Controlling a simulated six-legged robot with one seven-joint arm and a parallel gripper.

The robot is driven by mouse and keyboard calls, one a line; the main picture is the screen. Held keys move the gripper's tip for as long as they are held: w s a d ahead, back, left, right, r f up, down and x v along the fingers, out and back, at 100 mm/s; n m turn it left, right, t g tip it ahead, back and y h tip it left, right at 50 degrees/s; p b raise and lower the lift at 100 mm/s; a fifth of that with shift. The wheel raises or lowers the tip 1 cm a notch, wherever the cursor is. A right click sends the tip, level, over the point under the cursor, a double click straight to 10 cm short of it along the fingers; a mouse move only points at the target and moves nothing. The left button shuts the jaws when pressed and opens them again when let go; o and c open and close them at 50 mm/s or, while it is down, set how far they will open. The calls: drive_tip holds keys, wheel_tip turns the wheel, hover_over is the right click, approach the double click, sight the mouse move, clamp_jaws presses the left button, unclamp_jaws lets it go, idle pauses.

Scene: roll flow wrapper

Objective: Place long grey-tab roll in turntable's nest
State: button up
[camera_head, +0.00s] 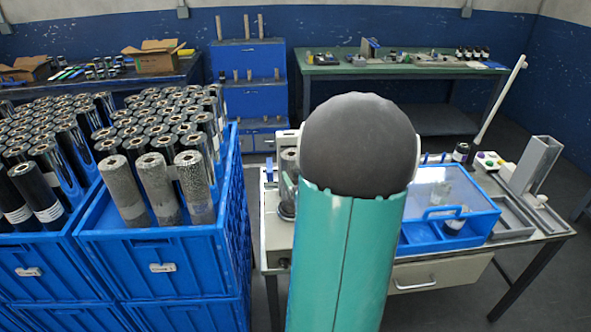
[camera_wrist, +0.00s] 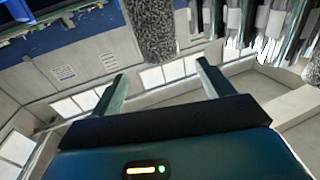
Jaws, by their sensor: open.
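Three speckled grey rolls stand upright at the front of the right blue crate in the head view: a left one (camera_head: 122,190), a middle one (camera_head: 158,188) and a right one (camera_head: 195,190). Pale tabs or labels show on the middle and right ones; which is the long grey-tab roll I cannot tell. A speckled roll (camera_wrist: 150,28) shows at the top of the wrist view, beyond my gripper (camera_wrist: 160,72). My gripper is open and empty, its two fingers apart. My arm hides it in the head view. I cannot make out the turntable's nest; my arm covers part of the workbench.
The right blue crate (camera_head: 160,247) also holds many shiny rolls behind; another blue crate (camera_head: 28,252) stands left. The workbench (camera_head: 480,262) at right carries a clear-lidded blue box (camera_head: 455,205) and a grey upright channel (camera_head: 540,160). Dark floor separates crate and workbench.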

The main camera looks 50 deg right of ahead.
drive_tip(key=shift+s+a, duration=0.1)
drive_tip(key=shift+s, duration=0.05)
drive_tip(key=w+a+r+n+g+y, duration=0.1)
drive_tip(key=w+a+r+g+y, duration=0.2)
drive_tip(key=a, duration=0.7)
drive_tip(key=w+a+r+n+g+y, duration=0.1)
drive_tip(key=w+a+r+n, duration=0.15)
drive_tip(key=w+a, duration=0.5)
drive_tip(key=s+a+n+g+y, duration=0.1)
drive_tip(key=s+a+y, duration=0.1)
drive_tip(key=s+a, duration=0.3)
drive_tip(key=s+a+r+n+g+y, duration=0.1)
drive_tip(key=s+a, duration=0.4)
drive_tip(key=a, duration=0.7)
drive_tip(key=s+a+r+n+g+y, duration=0.1)
drive_tip(key=s+a+g+y, duration=0.2)
drive_tip(key=a, duration=0.5)
drive_tip(key=shift+s+a, duration=0.2)
drive_tip(key=shift+s, duration=0.7)
drive_tip(key=c, duration=0.9)
drive_tip(key=shift+d, duration=0.25)
drive_tip(key=shift+c, duration=0.3)
